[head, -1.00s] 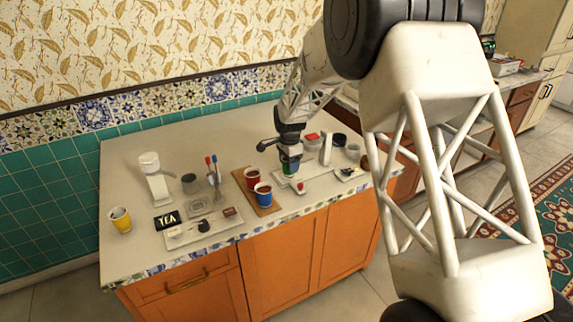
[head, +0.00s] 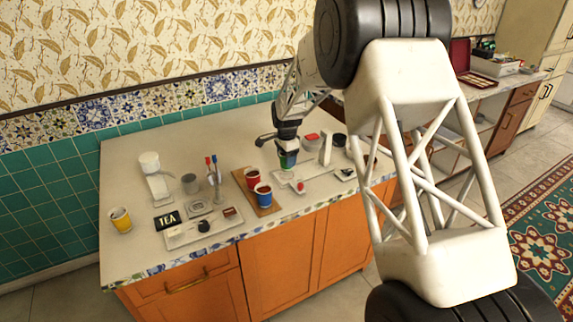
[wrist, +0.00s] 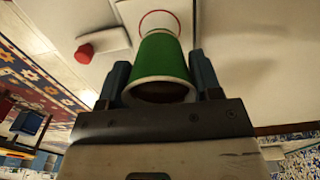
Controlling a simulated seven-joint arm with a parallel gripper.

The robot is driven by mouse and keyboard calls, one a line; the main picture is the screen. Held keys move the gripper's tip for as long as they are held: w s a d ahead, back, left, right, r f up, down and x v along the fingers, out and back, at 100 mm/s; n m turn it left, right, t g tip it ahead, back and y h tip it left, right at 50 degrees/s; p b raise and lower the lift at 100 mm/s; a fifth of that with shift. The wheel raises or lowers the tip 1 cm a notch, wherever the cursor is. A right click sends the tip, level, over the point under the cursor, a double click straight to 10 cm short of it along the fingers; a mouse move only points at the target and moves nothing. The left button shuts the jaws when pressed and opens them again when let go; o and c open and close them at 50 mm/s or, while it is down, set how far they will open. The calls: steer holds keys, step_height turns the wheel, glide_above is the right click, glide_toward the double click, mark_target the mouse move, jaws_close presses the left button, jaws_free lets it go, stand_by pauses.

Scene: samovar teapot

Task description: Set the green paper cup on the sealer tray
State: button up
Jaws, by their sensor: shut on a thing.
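The green paper cup (head: 288,161) is in my gripper (head: 287,155), over the right part of the counter. In the wrist view the green cup (wrist: 163,62) sits between the two dark fingers of my gripper (wrist: 163,82), its open rim toward the camera and dark inside. Beyond its far end a white plate with a red ring (wrist: 160,18) shows, which looks like the sealer tray; the cup hides part of it. In the head view a pale tray (head: 314,173) lies just below and right of the cup. I cannot tell whether the cup touches it.
A red cup (head: 252,176) and a blue cup (head: 264,196) stand on a brown board left of my gripper. A white upright (head: 326,149) stands close on the right. A red knob (wrist: 85,53) lies beside the ringed plate. A yellow cup (head: 121,219) stands far left.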

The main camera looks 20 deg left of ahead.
steer(key=shift+f, duration=1.45)
steer(key=shift+f, duration=0.2)
steer(key=o, duration=0.7)
steer(key=shift+c, duration=0.2)
steer(key=shift+r, duration=0.2)
step_height(320, 180, up, 12)
